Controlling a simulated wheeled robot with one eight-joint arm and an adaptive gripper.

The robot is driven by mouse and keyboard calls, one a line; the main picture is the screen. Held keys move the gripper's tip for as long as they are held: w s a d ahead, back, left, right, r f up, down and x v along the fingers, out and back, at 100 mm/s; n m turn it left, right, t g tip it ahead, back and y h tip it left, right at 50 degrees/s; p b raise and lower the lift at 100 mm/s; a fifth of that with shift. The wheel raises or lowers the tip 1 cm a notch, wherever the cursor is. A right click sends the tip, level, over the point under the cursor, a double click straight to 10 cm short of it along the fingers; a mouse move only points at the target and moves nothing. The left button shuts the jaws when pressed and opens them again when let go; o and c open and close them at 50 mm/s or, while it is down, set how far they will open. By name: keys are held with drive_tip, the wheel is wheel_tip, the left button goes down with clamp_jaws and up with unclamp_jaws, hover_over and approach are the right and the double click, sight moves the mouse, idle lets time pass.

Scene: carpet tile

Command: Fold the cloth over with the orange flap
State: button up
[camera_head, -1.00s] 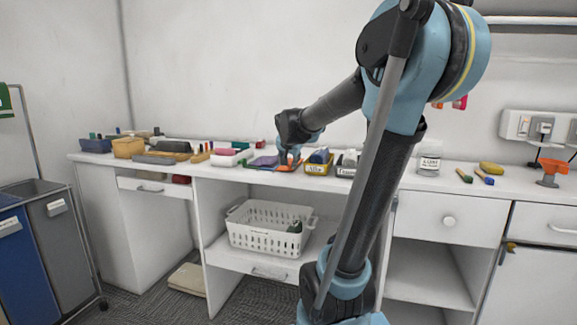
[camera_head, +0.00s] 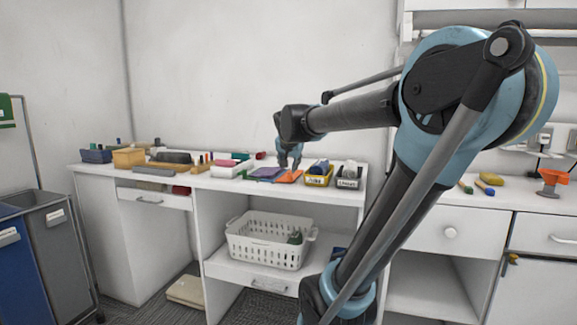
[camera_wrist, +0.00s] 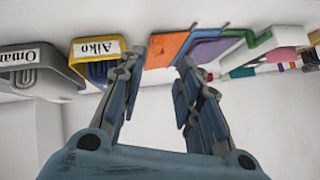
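The purple cloth (camera_head: 266,173) lies on the white counter, with the orange flap (camera_head: 289,177) at its right side. In the wrist view the orange flap (camera_wrist: 166,48) and the purple cloth (camera_wrist: 208,47) lie side by side beyond my fingertips. My gripper (camera_head: 289,160) is above the orange flap in the head view. In the wrist view my gripper (camera_wrist: 156,72) has its two fingers well apart with nothing between them. I cannot tell how high the fingertips are above the flap.
A yellow bin labelled Aiko (camera_wrist: 97,62) and a grey bin (camera_wrist: 38,68) stand beside the flap. A white tray (camera_head: 231,168) stands left of the cloth. A white basket (camera_head: 268,240) sits on the shelf below. The counter's front edge is close to the cloth.

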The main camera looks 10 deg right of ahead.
drive_tip(key=c, duration=0.4)
drive_tip(key=shift+w+a+g, duration=0.25)
drive_tip(key=shift+g, duration=0.05)
clamp_jaws()
drive_tip(key=n+g+h, duration=0.2)
drive_tip(key=n+h, duration=0.1)
drive_tip(key=h, duration=0.1)
approach(289, 173)
drive_tip(key=a+r, duration=0.1)
drive_tip(key=a, duration=0.1)
drive_tip(key=w+a+r+n+g+h, duration=0.1)
drive_tip(key=a+r+n+h, duration=0.1)
drive_tip(key=a+r+h, duration=0.3)
drive_tip(key=shift+y, duration=0.5)
drive_tip(key=w+d+f, duration=0.1)
drive_tip(key=d+f, duration=0.1)
drive_tip(key=f, duration=0.1)
drive_tip(key=w+d+f, duration=0.1)
drive_tip(key=d+f, duration=0.2)
drive_tip(key=w+d+f, duration=0.1)
drive_tip(key=d+f, duration=0.1)
drive_tip(key=f, duration=0.1)
drive_tip(key=shift+w+d+f, duration=0.1)
drive_tip(key=shift+w+d, duration=0.15)
drive_tip(key=shift+w, duration=0.1)
drive_tip(key=shift+s+d+f, duration=0.2)
drive_tip(key=shift+d+f, duration=0.2)
drive_tip(key=shift+f, duration=0.15)
